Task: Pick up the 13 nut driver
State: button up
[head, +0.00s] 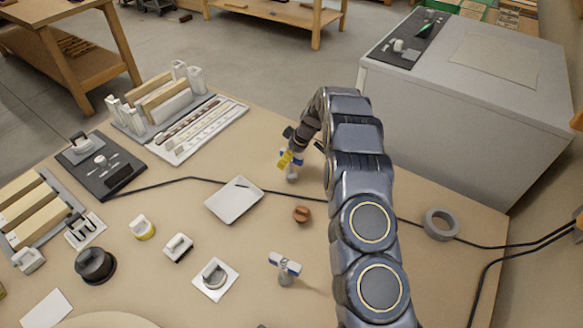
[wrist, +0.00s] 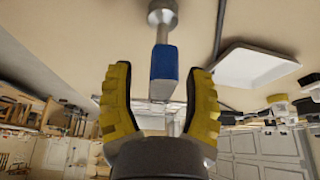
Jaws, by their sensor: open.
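My gripper (head: 289,158) is open, with its yellow fingers at an upright tool (head: 292,174) beyond the middle of the bench. In the wrist view, the tool's blue handle (wrist: 164,62) lies between and just beyond the fingertips of my gripper (wrist: 159,72), with a gap visible on each side. Its round metal base (wrist: 162,12) shows at the top edge. A second tool with a blue and white cross-handle (head: 285,265) stands near the front. No size marking is readable on either, so I cannot tell which is the 13.
A white tray (head: 234,200) lies left of the gripper; it also shows in the wrist view (wrist: 255,62). A brown knob-like piece (head: 302,214) sits below. A black cable (head: 190,179) crosses the bench. A grey tape roll (head: 441,224) lies at right.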

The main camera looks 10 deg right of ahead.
grip_shut()
